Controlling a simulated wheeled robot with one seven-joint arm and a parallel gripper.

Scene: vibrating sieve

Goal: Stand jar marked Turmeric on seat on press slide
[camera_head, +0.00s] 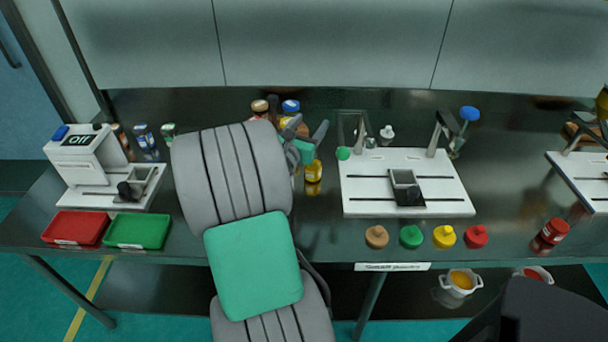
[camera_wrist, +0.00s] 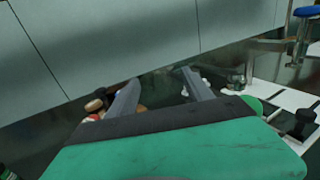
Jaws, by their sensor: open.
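My gripper (camera_head: 306,131) is open and empty, held above the back of the table, left of the middle white press. In the wrist view its two fingers (camera_wrist: 160,82) stand apart with nothing between them. A yellow jar (camera_head: 313,177) stands just below the gripper. Jars with a brown lid (camera_head: 260,106) and a blue lid (camera_head: 291,106) stand behind, partly hidden by my arm. I cannot read Turmeric on any jar.
A white machine reading Off (camera_head: 85,153) stands at left, behind red (camera_head: 77,228) and green (camera_head: 138,231) trays. Several coloured stoppers line the front edge, including a yellow one (camera_head: 444,236). A red jar (camera_head: 553,232) is at right. Another white base (camera_head: 585,170) is at far right.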

